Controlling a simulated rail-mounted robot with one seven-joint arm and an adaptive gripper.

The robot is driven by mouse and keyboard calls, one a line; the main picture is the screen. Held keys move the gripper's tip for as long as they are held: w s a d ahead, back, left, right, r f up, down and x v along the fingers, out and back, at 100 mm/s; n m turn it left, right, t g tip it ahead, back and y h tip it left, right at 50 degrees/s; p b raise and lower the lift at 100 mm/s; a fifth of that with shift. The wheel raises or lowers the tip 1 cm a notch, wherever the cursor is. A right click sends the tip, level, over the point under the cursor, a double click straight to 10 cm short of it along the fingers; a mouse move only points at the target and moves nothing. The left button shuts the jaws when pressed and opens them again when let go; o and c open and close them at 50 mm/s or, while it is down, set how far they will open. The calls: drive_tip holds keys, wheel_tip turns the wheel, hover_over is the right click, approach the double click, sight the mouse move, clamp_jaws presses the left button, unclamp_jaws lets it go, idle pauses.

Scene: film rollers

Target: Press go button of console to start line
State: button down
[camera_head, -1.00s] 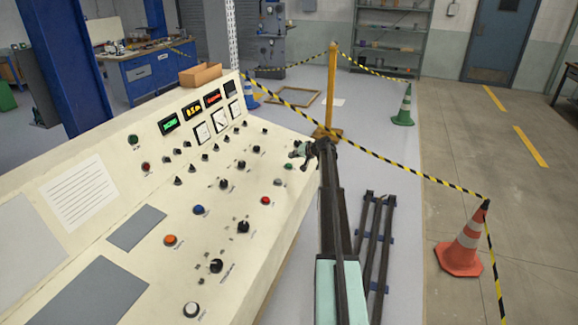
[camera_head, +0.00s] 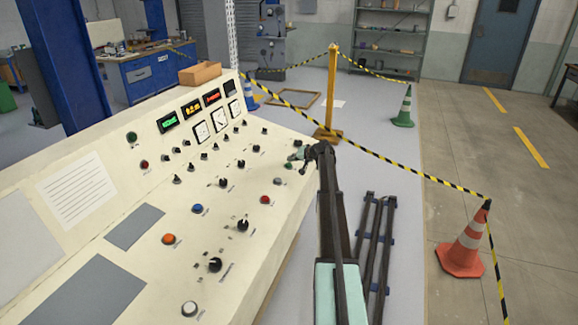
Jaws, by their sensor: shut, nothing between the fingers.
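The cream console (camera_head: 150,215) fills the left and middle of the view, with buttons, knobs and displays on its sloping panel. A small green button (camera_head: 288,167) sits near its far right edge. Another green button or lamp (camera_head: 131,137) is on the raised back panel. I cannot read the labels. My gripper (camera_head: 294,160) is shut and empty, at the far right edge of the console, very close to the small green button. I cannot tell whether it touches the button.
Red (camera_head: 265,199), blue (camera_head: 198,208), orange (camera_head: 169,239) and white (camera_head: 190,309) buttons and several black knobs are on the panel. A cardboard box (camera_head: 200,73) stands on top. A yellow post (camera_head: 332,90), striped tape and an orange cone (camera_head: 463,240) stand right of the console.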

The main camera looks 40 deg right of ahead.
drive_tip(key=shift+w+a+f+b, duration=0.1)
drive_tip(key=shift+w+f+b, duration=0.05)
drive_tip(key=shift+f+b, duration=0.9)
idle(1.5)
drive_tip(key=shift+r, duration=1)
drive_tip(key=shift+r, duration=0.15)
drive_tip(key=r, duration=0.3)
drive_tip(key=s+r, duration=0.1)
drive_tip(key=shift+s+d+r, duration=0.1)
drive_tip(key=shift+d+r, duration=0.2)
drive_tip(key=shift+d, duration=0.1)
idle(0.6)
